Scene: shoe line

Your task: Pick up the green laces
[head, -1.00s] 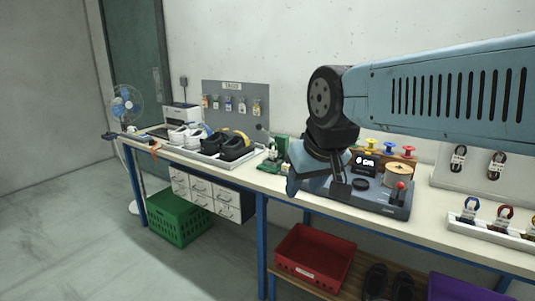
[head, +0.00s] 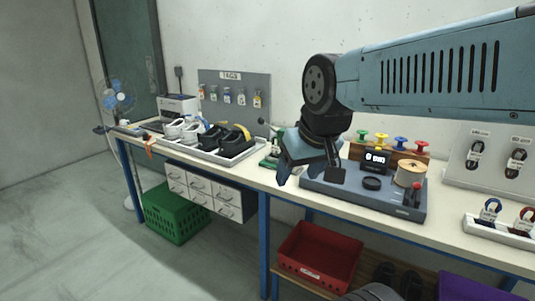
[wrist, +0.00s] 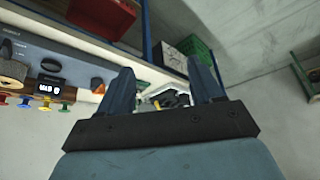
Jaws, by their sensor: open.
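I cannot make out green laces in either view. At the right in the head view, a white tray (head: 500,232) on the bench holds a blue-topped lace bundle (head: 490,211) and a red-topped one (head: 525,219); the frame edge cuts the tray off. My gripper (head: 290,172) hangs over the bench, left of the grey machine, pointing down and partly hidden by its own wrist. In the wrist view my gripper (wrist: 164,85) is open, with nothing held between its fingers.
The grey machine (head: 350,199) has a display and a spool. Dark laces (head: 475,155) hang on a board at right. A shoe tray (head: 255,149) stands left. Below are a red bin (head: 318,258), a green crate (head: 175,218) and white drawers (head: 230,200).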

